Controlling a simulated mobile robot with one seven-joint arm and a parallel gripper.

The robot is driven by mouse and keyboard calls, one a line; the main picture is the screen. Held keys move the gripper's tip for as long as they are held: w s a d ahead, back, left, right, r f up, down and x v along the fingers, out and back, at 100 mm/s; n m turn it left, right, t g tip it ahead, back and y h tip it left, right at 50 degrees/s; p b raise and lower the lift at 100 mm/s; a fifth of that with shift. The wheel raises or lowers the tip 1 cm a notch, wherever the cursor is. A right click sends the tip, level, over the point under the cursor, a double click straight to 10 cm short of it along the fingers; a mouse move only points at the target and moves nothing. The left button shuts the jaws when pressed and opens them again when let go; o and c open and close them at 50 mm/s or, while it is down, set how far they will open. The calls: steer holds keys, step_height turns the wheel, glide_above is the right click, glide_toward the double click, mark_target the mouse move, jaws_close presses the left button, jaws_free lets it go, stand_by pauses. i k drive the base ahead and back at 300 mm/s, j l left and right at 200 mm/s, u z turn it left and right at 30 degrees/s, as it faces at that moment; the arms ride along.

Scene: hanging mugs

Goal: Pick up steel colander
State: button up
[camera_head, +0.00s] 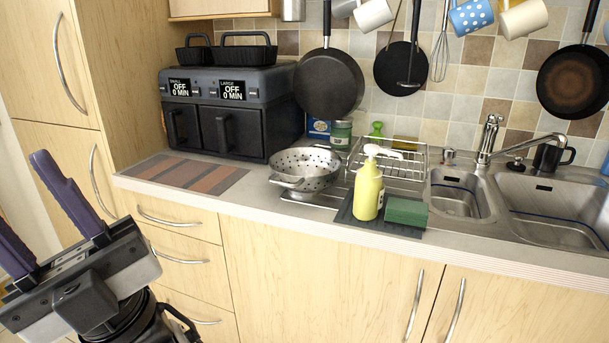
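My gripper (20,206) is at the lower left, in front of the cabinets and well away from the colander. Its two purple fingers are spread apart with nothing between them.
A yellow soap bottle (368,190) and a green sponge (406,211) stand right of the colander, with a wire rack (395,163) behind. A black air fryer (228,110) is behind left. A striped mat (184,172) lies on the left counter. Pans hang above.

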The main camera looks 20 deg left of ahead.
mark_target(304, 171)
steer(key=i+j, duration=0.1)
steer(key=j, duration=0.25)
steer(key=i+j+z, duration=0.1)
steer(key=j, duration=0.3)
steer(key=i+j, duration=0.15)
steer(key=j, duration=0.25)
steer(key=i+j, duration=0.1)
steer(key=j, duration=0.25)
steer(key=i+j+z, duration=0.1)
steer(key=j, duration=0.3)
steer(key=i+j+z, duration=0.15)
steer(key=z, duration=1.1)
steer(key=i+j+z, duration=0.2)
steer(key=j, duration=0.3)
steer(key=k, duration=0.1)
